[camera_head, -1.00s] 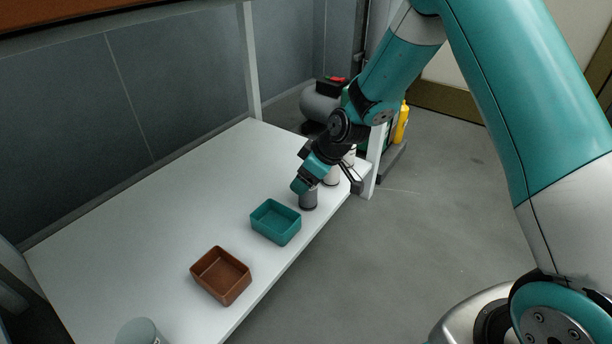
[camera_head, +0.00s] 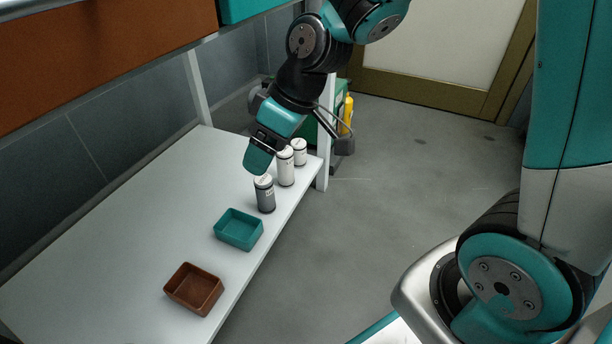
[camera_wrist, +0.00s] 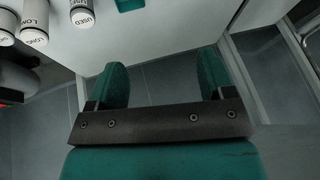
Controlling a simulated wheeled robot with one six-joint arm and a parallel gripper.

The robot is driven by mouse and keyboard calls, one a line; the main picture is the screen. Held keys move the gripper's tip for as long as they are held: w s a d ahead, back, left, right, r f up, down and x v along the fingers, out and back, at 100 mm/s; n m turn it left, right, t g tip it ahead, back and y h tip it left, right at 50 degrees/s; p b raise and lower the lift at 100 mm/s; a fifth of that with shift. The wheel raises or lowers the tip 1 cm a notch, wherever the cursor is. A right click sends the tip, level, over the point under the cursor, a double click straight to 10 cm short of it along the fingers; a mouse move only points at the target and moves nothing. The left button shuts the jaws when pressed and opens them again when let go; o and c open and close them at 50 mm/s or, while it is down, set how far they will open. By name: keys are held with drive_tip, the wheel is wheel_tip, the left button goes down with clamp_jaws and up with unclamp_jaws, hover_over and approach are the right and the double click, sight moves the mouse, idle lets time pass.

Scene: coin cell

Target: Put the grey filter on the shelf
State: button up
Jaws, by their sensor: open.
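The grey filter (camera_head: 265,196) stands upright on the white shelf (camera_head: 150,200), near its front edge; its top face shows in the wrist view (camera_wrist: 82,13). My gripper (camera_head: 260,157) is above and apart from it. In the wrist view the two teal fingers (camera_wrist: 162,85) are spread wide with nothing between them. Two white filters stand beside the grey one towards the far end: a taller one (camera_head: 285,169) and a shorter one (camera_head: 300,153).
A teal bin (camera_head: 239,243) and a brown bin (camera_head: 194,308) stand empty on the shelf, nearer than the filters. A post (camera_head: 323,172) rises at the shelf's far corner. The back of the shelf is clear. An upper brown panel (camera_head: 120,60) overhangs the rear.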

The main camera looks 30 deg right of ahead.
drive_tip(key=s+r+g, duration=0.1)
drive_tip(key=s+r, duration=0.2)
drive_tip(key=s, duration=0.5)
drive_tip(key=s+a+r+m+g, duration=0.1)
drive_tip(key=s+r, duration=0.2)
drive_tip(key=s, duration=0.5)
drive_tip(key=shift+a+r+h, duration=0.2)
drive_tip(key=shift+h, duration=0.1)
